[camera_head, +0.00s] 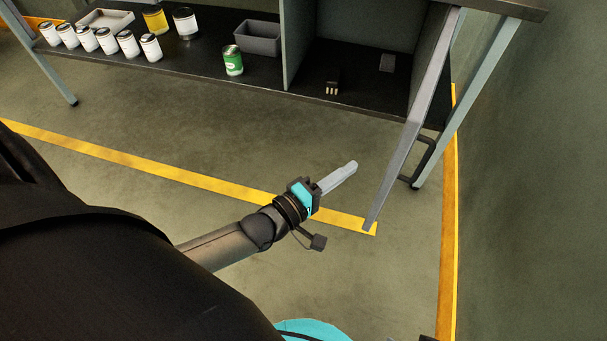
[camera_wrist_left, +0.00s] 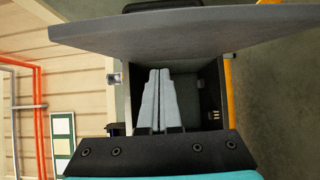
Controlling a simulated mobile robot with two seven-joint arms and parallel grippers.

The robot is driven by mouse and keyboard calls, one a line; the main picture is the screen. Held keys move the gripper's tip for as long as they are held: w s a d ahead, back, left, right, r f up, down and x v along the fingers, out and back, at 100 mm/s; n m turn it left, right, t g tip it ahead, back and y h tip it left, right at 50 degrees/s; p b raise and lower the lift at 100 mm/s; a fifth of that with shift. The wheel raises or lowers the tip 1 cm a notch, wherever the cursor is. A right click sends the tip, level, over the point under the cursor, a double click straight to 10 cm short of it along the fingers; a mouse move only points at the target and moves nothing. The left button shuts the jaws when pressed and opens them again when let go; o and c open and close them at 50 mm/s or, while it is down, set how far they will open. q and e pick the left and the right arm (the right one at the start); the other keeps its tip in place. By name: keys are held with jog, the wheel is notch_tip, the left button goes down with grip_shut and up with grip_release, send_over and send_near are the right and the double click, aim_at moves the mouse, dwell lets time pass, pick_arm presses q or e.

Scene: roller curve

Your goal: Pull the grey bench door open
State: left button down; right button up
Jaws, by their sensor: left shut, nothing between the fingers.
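The grey bench door (camera_head: 420,110) stands swung well out from the right side of the bench compartment (camera_head: 350,75). I see it nearly edge-on, with its dark handle (camera_head: 427,158) on the right-hand face. My left gripper (camera_head: 354,165) is shut and empty. In the head view it lies to the left of the door's free edge, in front of the open compartment, apart from the door. In the left wrist view the shut fingers (camera_wrist_left: 158,75) point toward the door panel (camera_wrist_left: 190,32), which spans the top.
The bench shelf holds a row of white cans (camera_head: 103,41), a green can (camera_head: 232,60), a yellow can (camera_head: 154,19) and a grey bin (camera_head: 259,38). A small dark object (camera_head: 332,85) sits in the compartment. A bench leg (camera_head: 464,110) stands right of the door. The floor in front is clear.

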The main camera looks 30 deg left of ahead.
pick_arm(q)
jog(key=s+p, duration=0.2)
jog(key=s, duration=0.6)
jog(key=shift+s+a, duration=0.3)
jog(key=shift+a, duration=0.1)
pick_arm(e)
jog(key=s+d+f, duration=0.2)
jog(key=d+f, duration=0.1)
jog(key=f, duration=0.1)
jog(key=shift+s+f, duration=0.15)
jog(key=shift+f, duration=0.2)
